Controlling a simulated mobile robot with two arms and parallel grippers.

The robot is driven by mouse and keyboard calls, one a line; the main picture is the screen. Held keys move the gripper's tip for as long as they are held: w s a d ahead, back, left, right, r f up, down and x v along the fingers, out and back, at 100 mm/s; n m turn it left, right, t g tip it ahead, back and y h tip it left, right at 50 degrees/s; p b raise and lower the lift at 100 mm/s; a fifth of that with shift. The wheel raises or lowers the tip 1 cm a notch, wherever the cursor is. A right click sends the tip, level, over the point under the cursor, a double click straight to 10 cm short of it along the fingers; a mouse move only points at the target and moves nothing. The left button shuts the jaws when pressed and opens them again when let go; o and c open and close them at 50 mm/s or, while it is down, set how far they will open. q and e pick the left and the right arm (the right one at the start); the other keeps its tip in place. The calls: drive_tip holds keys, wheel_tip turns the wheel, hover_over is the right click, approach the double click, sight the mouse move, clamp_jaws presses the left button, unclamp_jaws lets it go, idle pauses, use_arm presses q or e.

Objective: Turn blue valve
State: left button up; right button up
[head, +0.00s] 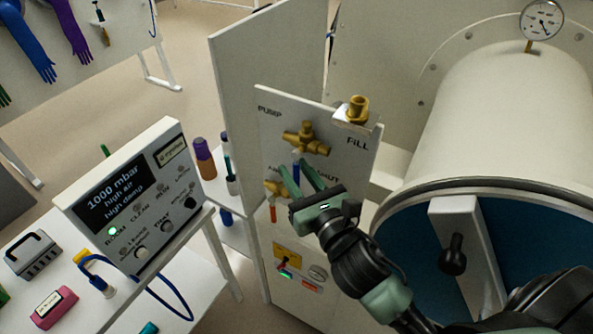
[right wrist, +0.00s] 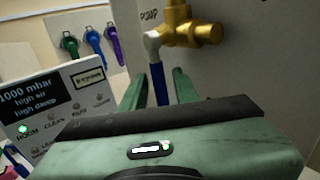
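The blue valve handle (head: 296,171) hangs down below the brass pump fitting (head: 306,139) on the white panel. In the right wrist view the blue handle (right wrist: 158,83) points downward from a pale hub under the brass body (right wrist: 190,30). My right gripper (head: 299,178) is open in front of the panel. In the right wrist view its two green fingers (right wrist: 158,90) stand on either side of the blue handle, with a gap showing at each side. The lower end of the handle is hidden behind the gripper body. My left gripper is not in view.
A lower brass valve (head: 276,188) with a red handle (head: 273,213) sits close by on the panel. A brass fill fitting (head: 357,108) juts out above right. The display box (head: 130,196) stands left; the large chamber (head: 500,120) fills the right.

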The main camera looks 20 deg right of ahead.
clamp_jaws()
idle(1.2)
